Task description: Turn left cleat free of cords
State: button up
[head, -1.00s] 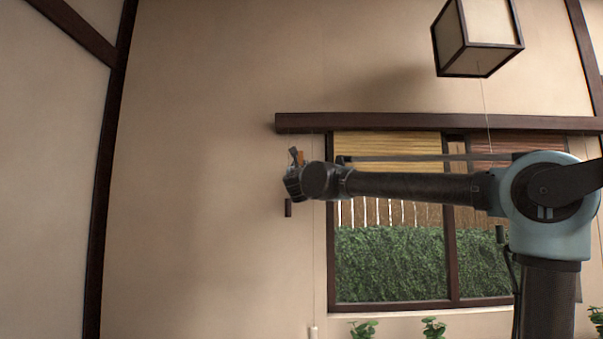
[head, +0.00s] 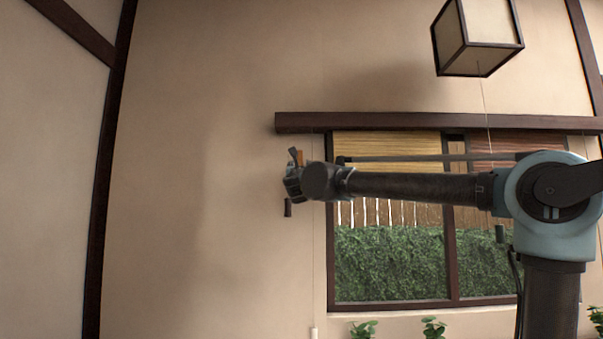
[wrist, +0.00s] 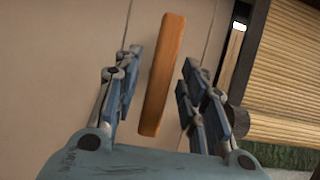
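The left cleat (wrist: 163,75) is an orange wooden bar at the wall. In the wrist view it stands nearly upright, leaning slightly right at its top, between the two fingers of my gripper (wrist: 158,98). Wall shows on both sides of the bar, so the gripper is open around it and not clamped. In the head view only a small orange part of the cleat (head: 300,158) shows beside my gripper (head: 291,182); the rest is hidden. A thin cord (wrist: 209,32) runs along the wall right of the cleat. Whether any cord touches the cleat is unclear.
A window with a yellow slatted blind (head: 385,145) and a reddish blind (head: 510,147) is right of my gripper. A dark wooden beam (head: 430,122) runs above it. A lantern (head: 477,38) hangs at upper right. The wall to the left is bare.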

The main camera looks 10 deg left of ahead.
jog(key=v, duration=1.1)
jog(key=w+d+f+m+g+h, duration=0.35)
jog(key=d+f+m+h, duration=0.35)
jog(key=d+f, duration=0.65)
jog(key=w+d+f+m+g+h, duration=0.35)
jog(key=d+f+m, duration=0.7)
jog(key=d, duration=0.65)
jog(key=s+d+f+m+g, duration=0.3)
jog(key=s+d+f+m, duration=0.15)
jog(key=f, duration=0.45)
jog(key=s+d+f+m+g, duration=0.35)
jog(key=s+d+f, duration=0.2)
jog(key=f, duration=0.25)
jog(key=s+d+f+m+g, duration=0.35)
jog(key=s+d+f, duration=0.2)
jog(key=f, duration=0.35)
jog(key=s+a+f+m+g+y, duration=0.2)
jog(key=s+f+m+y, duration=0.3)
jog(key=s+f+m, duration=0.4)
jog(key=s+a+f, duration=0.1)
jog(key=s+f, duration=0.2)
jog(key=f, duration=0.4)
jog(key=shift+m+g, duration=0.3)
jog(key=shift+m, duration=0.1)
